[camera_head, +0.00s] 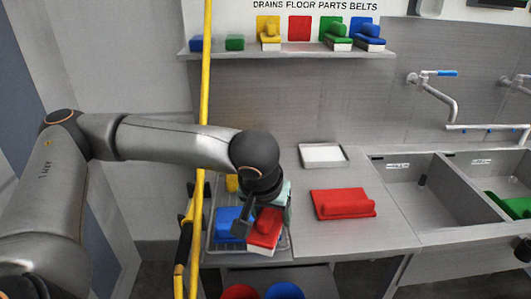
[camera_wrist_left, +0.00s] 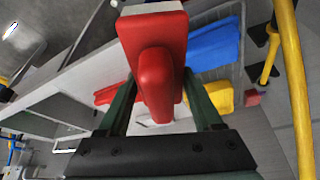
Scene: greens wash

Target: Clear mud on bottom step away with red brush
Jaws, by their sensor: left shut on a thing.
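My left gripper (camera_head: 264,210) is shut on a red brush (camera_head: 264,232) over the wire rack at the counter's left end. In the left wrist view, the brush's red handle (camera_wrist_left: 155,80) stands between the two green fingers, with pale bristles at its far edge. A second red brush or block (camera_head: 342,204) lies flat on the counter. I cannot make out the bottom step or any mud in either view. My right gripper is not in view.
The wire rack (camera_head: 281,241) holds a blue brush (camera_head: 228,224) and a yellow one. A yellow pole (camera_head: 204,105) stands close left of it. A white tray (camera_head: 323,154) lies behind. Sinks (camera_head: 418,190) are at right. A shelf (camera_head: 290,53) holds coloured brushes. Red and blue buckets are below.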

